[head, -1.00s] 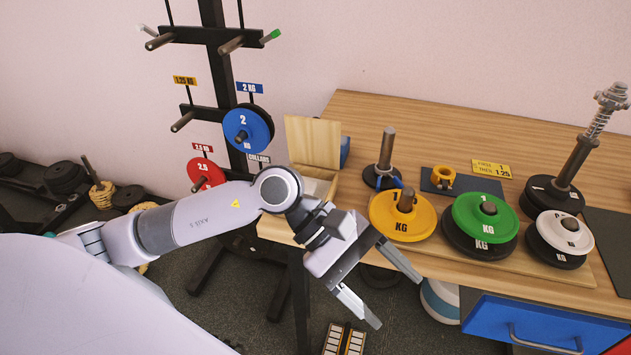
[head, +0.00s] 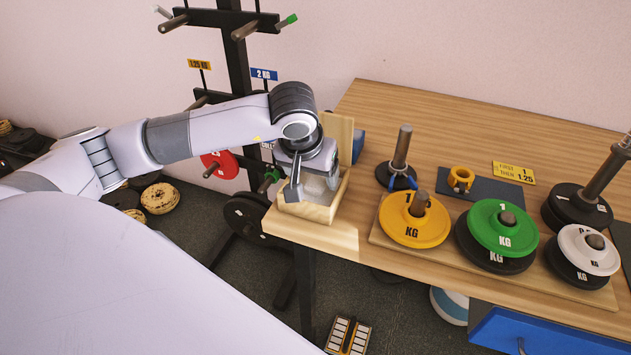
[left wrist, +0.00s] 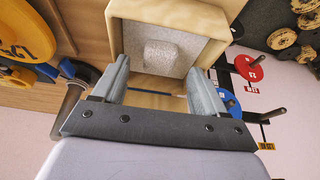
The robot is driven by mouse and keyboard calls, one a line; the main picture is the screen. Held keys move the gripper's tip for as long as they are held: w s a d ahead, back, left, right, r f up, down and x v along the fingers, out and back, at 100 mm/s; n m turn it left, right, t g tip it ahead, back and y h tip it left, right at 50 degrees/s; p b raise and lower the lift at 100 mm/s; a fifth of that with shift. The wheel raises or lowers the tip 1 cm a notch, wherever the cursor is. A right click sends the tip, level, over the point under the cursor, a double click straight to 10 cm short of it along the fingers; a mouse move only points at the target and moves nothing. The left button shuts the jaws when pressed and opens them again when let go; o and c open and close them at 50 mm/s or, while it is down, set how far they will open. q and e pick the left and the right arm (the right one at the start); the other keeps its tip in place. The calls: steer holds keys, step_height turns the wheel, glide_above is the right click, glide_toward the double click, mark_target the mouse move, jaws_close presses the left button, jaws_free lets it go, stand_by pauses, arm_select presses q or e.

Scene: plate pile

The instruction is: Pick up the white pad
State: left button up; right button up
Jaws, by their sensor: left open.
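The white pad (left wrist: 162,54) looks like a small pale, speckled block inside an open wooden box (left wrist: 188,14) in the left wrist view. It lies against a grey, similarly speckled surface within the box. In the head view the box (head: 306,211) stands at the table's left front corner, and my gripper hides much of its inside. My left gripper (head: 312,186) is over the box, pointing down into it. In the left wrist view its fingers (left wrist: 158,68) are apart, one to each side of the pad, with nothing held. My right gripper is not in view.
The box's raised lid (head: 338,137) stands behind my gripper. To the right are a post (head: 402,147), a yellow plate (head: 428,228), a green plate (head: 492,226) and a white plate (head: 585,250). A weight rack (head: 232,75) stands behind, left of the table.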

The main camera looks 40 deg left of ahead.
mark_target(314, 183)
arm_select(q)
steer(key=shift+x, duration=1.05)
steer(key=c, duration=1.2)
step_height(314, 183, up, 20)
steer(key=shift+r+b, duration=0.1)
steer(key=shift+b, duration=0.2)
